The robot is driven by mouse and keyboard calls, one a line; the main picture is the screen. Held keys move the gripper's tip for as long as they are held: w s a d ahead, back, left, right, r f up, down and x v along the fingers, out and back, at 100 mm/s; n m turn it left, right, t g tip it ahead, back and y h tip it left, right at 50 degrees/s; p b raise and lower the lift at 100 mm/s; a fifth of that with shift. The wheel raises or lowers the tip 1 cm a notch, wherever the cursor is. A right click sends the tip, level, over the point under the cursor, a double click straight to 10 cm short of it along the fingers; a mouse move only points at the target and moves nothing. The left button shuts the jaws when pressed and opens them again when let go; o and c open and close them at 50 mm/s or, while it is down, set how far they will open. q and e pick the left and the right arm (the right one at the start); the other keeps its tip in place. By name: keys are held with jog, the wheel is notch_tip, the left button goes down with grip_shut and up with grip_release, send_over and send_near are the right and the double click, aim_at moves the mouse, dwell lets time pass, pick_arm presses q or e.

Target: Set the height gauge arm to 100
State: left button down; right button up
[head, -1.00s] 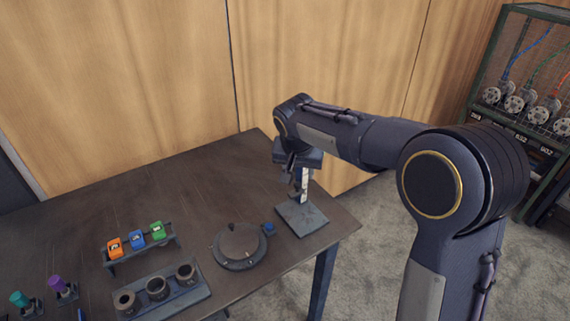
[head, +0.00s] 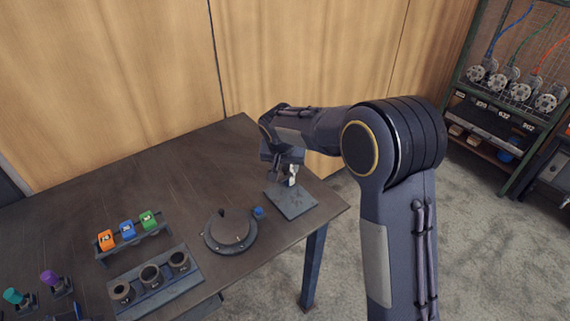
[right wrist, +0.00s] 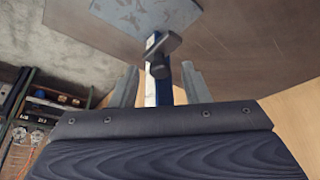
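The height gauge stands near the right end of the table, with its flat grey base (head: 291,200) and a short bit of its pale scale (head: 293,175) showing. My right gripper (head: 284,170) is over the gauge and hides most of the upright. In the right wrist view the two fingers of my right gripper (right wrist: 160,86) are spread on either side of the gauge's blue upright (right wrist: 157,88), with gaps on both sides. A dark block on the gauge (right wrist: 162,45) shows beyond the fingertips. The scale reading is too small to tell. My left gripper is out of view.
A round dark fixture (head: 230,232) sits left of the gauge base. A rack of orange, blue and green blocks (head: 128,230) and a holder with dark rings (head: 150,276) stand farther left. The back of the table is clear. A shelf rack (head: 510,90) stands at right.

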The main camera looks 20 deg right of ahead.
aim_at(285, 169)
grip_shut()
jog(key=shift+r+p, duration=0.8)
jog(key=shift+r, duration=1.1)
jog(key=shift+f, duration=0.1)
jog(key=shift+o, duration=0.4)
grip_release()
jog(key=b+v, duration=0.1)
jog(key=v, duration=0.6)
jog(key=shift+s+r, duration=0.15)
jog(key=shift+r, duration=0.2)
